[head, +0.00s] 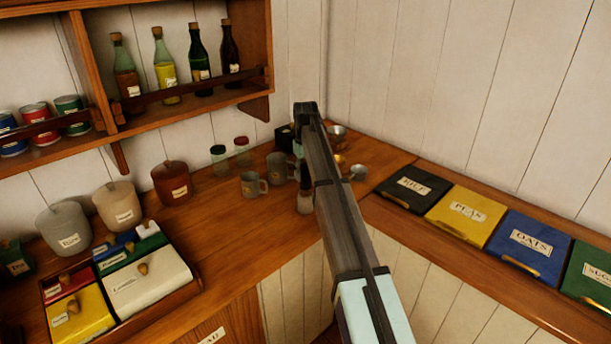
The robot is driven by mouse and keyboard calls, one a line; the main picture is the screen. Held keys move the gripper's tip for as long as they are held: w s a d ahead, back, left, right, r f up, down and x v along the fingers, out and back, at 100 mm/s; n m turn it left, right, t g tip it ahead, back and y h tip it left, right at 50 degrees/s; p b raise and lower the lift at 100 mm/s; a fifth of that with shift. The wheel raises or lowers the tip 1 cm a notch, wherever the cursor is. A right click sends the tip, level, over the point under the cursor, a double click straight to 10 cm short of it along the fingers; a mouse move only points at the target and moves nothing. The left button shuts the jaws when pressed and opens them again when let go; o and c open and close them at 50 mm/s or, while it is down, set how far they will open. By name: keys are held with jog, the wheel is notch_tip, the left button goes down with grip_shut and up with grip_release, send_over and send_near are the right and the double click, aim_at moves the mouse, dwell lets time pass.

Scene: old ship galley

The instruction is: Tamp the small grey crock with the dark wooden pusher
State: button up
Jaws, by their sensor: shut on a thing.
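My gripper (304,174) points down over the back corner of the counter, largely hidden by my own forearm. It is shut on a dark, narrow thing, which looks like the dark wooden pusher, though little of it shows. Directly below stands a small pale greyish pot (305,203), partly covered by my arm. It looks like the small grey crock. I cannot tell whether the pusher is inside it, touching it or above it.
Two grey mugs (252,185) and two small jars (219,160) stand just left of my gripper. A metal cup (337,137) is behind my arm. Lidded canisters (171,184) and a box of tins (148,290) fill the left. Coloured bins (467,211) line the right counter.

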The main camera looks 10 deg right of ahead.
aim_at(305, 165)
jog(key=shift+r+p, duration=1)
jog(key=shift+r, duration=1.2)
